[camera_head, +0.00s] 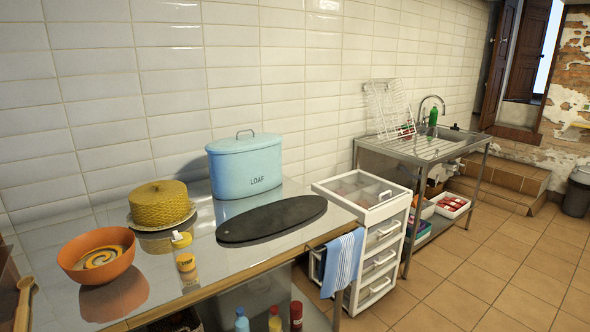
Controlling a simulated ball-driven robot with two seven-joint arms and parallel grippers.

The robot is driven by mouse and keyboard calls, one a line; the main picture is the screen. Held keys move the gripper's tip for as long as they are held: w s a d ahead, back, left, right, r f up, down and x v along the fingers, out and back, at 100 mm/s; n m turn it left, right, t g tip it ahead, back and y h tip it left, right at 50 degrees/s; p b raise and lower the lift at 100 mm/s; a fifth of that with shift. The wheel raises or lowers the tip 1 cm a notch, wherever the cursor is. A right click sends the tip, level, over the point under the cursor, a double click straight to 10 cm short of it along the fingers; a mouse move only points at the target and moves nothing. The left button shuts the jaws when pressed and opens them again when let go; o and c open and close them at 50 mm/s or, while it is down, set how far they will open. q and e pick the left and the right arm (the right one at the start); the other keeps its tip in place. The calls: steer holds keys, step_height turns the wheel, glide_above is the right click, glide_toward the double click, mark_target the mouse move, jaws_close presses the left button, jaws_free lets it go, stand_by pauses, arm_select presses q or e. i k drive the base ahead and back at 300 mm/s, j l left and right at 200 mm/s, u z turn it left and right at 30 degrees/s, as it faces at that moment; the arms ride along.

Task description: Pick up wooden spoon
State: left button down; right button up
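A tan wooden object that looks like the wooden spoon (23,305) is at the lower left edge of the head view, left of the orange bowl (98,250). Neither of my grippers is in view.
Tiled floor (480,275) is open at right.

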mark_target(21, 323)
steer(key=u, duration=1.6)
